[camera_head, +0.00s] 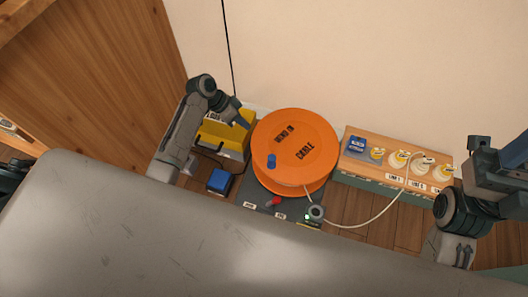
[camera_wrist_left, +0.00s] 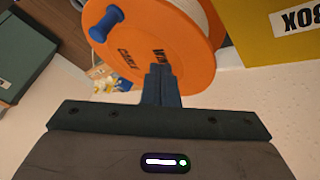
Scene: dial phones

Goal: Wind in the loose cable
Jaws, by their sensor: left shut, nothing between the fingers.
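An orange cable reel (camera_head: 318,138) stands at the middle back, its face lettered "WIND IN CABLE". A blue crank knob (camera_head: 271,161) sticks out from its left part; in the left wrist view the knob (camera_wrist_left: 105,22) is at upper left. The white cable (camera_head: 372,220) runs from the reel past a grey round guide (camera_head: 316,212), then curves right and up to the wooden socket box (camera_head: 356,165). My left gripper (camera_head: 246,124) is shut and empty, left of the reel and apart from the knob. My right gripper (camera_head: 497,170) is at the right edge; its fingertips are unclear.
A yellow box (camera_head: 232,137) stands left of the reel, with a blue block (camera_head: 220,181) in front. A red knob (camera_head: 276,201) sits on the dark base below the reel. The socket box carries several round pale pieces. A wooden panel (camera_head: 110,70) rises at left.

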